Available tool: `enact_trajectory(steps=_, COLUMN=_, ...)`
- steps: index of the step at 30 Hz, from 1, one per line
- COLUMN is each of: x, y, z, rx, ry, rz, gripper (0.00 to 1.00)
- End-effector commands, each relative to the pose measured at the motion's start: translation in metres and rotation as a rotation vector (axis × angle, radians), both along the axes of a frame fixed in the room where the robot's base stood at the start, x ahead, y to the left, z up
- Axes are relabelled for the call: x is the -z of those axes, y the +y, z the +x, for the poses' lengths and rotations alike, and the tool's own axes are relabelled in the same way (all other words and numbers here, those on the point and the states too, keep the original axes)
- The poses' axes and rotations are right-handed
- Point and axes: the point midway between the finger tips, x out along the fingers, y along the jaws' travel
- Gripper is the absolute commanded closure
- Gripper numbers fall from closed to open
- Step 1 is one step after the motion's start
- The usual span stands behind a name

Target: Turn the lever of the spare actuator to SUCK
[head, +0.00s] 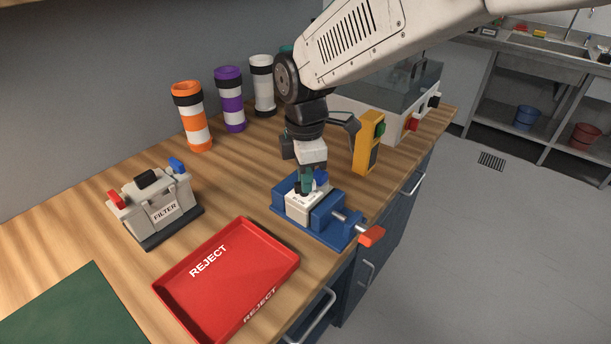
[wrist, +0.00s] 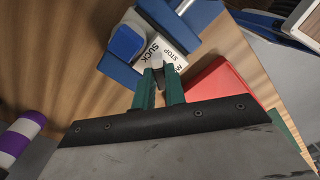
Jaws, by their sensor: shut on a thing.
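The spare actuator is a white block (head: 298,204) with a blue part on its far side, clamped in a blue vise (head: 327,215) on the wooden bench. In the wrist view its white face (wrist: 175,50) shows SUCK at left, STOP at right and part of a third word at the lower right. My gripper (head: 305,188) comes down onto the block from above. Its green fingers (wrist: 160,85) are shut on a small grey lever (wrist: 158,71), mostly hidden between the fingertips. I cannot tell exactly which word the lever points to.
A red REJECT tray (head: 188,285) lies in front and left of the vise. Orange, purple and white banded tubes (head: 194,128) stand behind. A yellow post (head: 368,140) is close at right. The vise's red-ended handle (head: 371,236) overhangs the bench edge.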

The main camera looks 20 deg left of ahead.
Motion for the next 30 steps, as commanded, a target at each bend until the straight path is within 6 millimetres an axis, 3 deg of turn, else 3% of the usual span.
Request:
enact_trajectory(steps=9, x=-0.0007, y=0.0005, z=0.0008, rx=-0.102, ry=-0.002, rz=0.001, gripper=1.0)
enact_trajectory(steps=24, x=-0.0008, y=0.0006, z=0.0007, rx=-0.118, ry=-0.003, rz=0.002, gripper=1.0)
enact_trajectory(steps=25, x=-0.0008, y=0.0006, z=0.0007, rx=-0.118, ry=-0.003, rz=0.002, gripper=0.79)
enact_trajectory(steps=26, x=-0.0008, y=0.0006, z=0.0007, rx=-0.118, ry=-0.002, rz=0.001, gripper=0.71)
enact_trajectory(steps=27, x=-0.0007, y=0.0006, z=0.0006, rx=-0.118, ry=-0.002, rz=0.001, gripper=0.65)
enact_trajectory(steps=30, x=-0.0005, y=0.0005, z=0.0005, rx=-0.118, ry=-0.002, rz=0.001, gripper=0.65)
